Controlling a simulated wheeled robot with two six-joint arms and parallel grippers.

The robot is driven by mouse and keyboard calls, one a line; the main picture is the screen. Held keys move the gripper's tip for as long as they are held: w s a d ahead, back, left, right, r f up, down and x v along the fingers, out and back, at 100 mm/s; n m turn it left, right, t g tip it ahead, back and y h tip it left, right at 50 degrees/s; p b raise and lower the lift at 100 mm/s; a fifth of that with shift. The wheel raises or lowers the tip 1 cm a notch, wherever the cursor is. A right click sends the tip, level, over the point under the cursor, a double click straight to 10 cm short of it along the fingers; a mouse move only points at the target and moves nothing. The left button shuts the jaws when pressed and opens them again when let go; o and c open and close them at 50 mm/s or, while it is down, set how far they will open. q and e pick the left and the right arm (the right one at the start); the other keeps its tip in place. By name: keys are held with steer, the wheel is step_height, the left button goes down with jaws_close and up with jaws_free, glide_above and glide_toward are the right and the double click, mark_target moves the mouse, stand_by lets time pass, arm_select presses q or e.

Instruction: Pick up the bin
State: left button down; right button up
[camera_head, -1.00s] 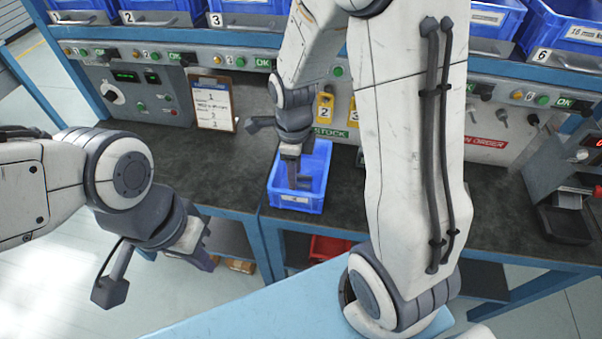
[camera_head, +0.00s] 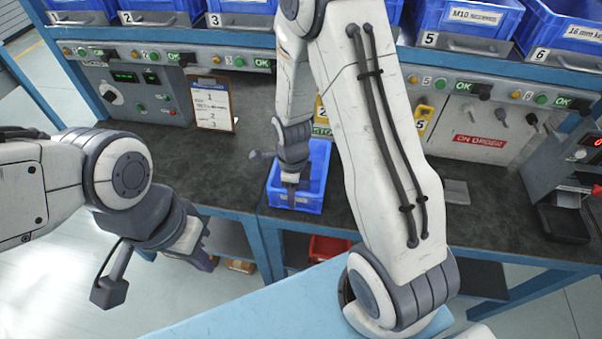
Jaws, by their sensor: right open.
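A blue bin (camera_head: 312,197) stands upright on the dark bench top near its front edge, left of my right arm's big link. My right gripper (camera_head: 292,200) points down at the bin's front left part, with its fingers at or just inside the front wall. It is open; whether it touches the wall I cannot tell. My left gripper (camera_head: 205,258) hangs in front of the bench at the left, low over the floor, apart from the bin. Its fingers are too small and turned away to tell their state.
Several blue bins (camera_head: 245,8) line the shelf above. A clipboard (camera_head: 212,103) leans at the panel left of the bin. A red bin (camera_head: 328,249) sits below the bench. A dark device (camera_head: 565,205) stands at the right. The bench top left of the bin is clear.

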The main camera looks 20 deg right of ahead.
jaws_close()
stand_by(1.3)
